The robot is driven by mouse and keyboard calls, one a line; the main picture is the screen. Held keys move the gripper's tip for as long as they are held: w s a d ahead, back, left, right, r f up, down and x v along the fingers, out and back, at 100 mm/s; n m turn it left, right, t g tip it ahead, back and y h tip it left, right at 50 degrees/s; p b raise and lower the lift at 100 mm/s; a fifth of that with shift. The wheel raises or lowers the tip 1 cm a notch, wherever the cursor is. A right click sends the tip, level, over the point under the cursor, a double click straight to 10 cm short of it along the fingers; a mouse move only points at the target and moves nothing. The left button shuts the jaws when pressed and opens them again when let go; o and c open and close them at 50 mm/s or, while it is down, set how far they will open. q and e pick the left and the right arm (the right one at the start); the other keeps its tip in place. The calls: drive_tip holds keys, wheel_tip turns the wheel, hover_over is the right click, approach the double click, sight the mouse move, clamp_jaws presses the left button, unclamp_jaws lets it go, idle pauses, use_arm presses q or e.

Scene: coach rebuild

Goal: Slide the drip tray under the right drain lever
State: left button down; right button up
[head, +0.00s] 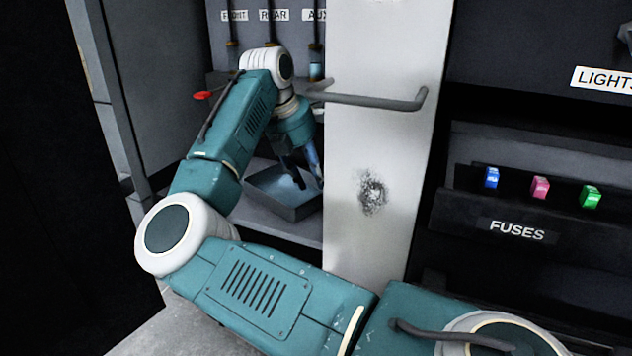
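The drip tray (291,212) is a shallow dark grey pan on the floor of the open locker, left of the pale panel. My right gripper (310,183) points down over the tray. Its fingers look apart with nothing clear between them, and I cannot tell whether they touch the tray. A red-tipped lever (203,95) shows left of my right wrist. Labels for front (235,16), rear (273,15) and aux (316,15) sit above upright pipes. My arm and the panel hide much of the rest, including any other levers. My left gripper is out of view.
A pale upright panel (350,220) with a grey handle (375,102) stands close to the right of the gripper. A fuse shelf (470,215) with coloured fuses is farther right. A dark locker side wall (130,90) bounds the left.

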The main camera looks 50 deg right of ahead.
drive_tip(key=v, duration=0.5)
drive_tip(key=shift+r, duration=0.2)
idle(0.4)
